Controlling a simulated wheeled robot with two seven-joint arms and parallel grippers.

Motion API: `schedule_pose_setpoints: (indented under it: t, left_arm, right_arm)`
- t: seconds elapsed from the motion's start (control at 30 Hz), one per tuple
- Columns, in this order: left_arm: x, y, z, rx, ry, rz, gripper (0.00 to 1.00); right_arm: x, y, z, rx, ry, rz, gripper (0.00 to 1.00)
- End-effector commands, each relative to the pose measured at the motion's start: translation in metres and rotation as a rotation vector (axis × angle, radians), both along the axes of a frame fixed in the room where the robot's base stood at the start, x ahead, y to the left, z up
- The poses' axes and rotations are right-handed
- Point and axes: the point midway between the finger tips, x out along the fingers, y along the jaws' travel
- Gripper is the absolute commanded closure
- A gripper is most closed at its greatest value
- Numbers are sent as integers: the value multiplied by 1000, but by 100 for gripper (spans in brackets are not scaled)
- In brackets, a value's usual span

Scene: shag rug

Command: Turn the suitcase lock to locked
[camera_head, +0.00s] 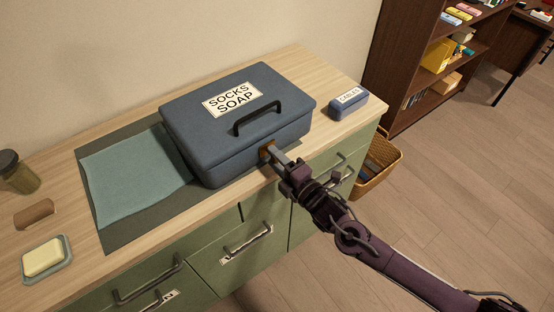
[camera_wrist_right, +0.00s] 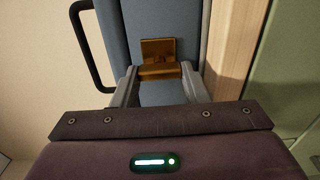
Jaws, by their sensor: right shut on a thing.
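The blue suitcase (camera_head: 240,130) lies closed on the wooden counter, with a "SOCKS SOAP" label and a dark handle on its lid. Its brass lock (camera_head: 266,149) is on the front side, partly hidden by my right gripper (camera_head: 276,153). In the right wrist view the lock (camera_wrist_right: 158,52) shows as a brass plate with a bar across it. My right gripper (camera_wrist_right: 158,84) has its two fingers on either side of the bar's ends, shut on it. I cannot tell the lock's setting. My left gripper is not in view.
A small blue "CABLES" case (camera_head: 348,104) stands right of the suitcase. A teal cloth (camera_head: 135,176) lies on a dark mat (camera_head: 125,237) to the left. A soap dish (camera_head: 66,250), brown roll (camera_head: 35,214) and jar (camera_head: 18,174) stand further left. Drawer handles project below the counter edge.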

Motion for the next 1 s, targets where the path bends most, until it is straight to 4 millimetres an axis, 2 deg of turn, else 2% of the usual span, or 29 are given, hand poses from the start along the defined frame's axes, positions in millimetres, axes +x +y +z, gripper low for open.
schedule_pose_setpoints:
  t: [0.2,0.23,0.37,0.73,1.0]
  left_arm:
    - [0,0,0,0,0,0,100]
    - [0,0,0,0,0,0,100]
    - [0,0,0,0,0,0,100]
    - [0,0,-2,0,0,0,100]
    - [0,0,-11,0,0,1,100]
  right_arm:
    - [-1,0,-2,-3,3,1,83]
    - [-1,0,-2,-3,3,1,56]
    - [-1,0,-2,-3,2,1,39]
    - [-5,-4,-2,-1,2,0,38]
    - [-40,-32,-4,-3,4,2,38]
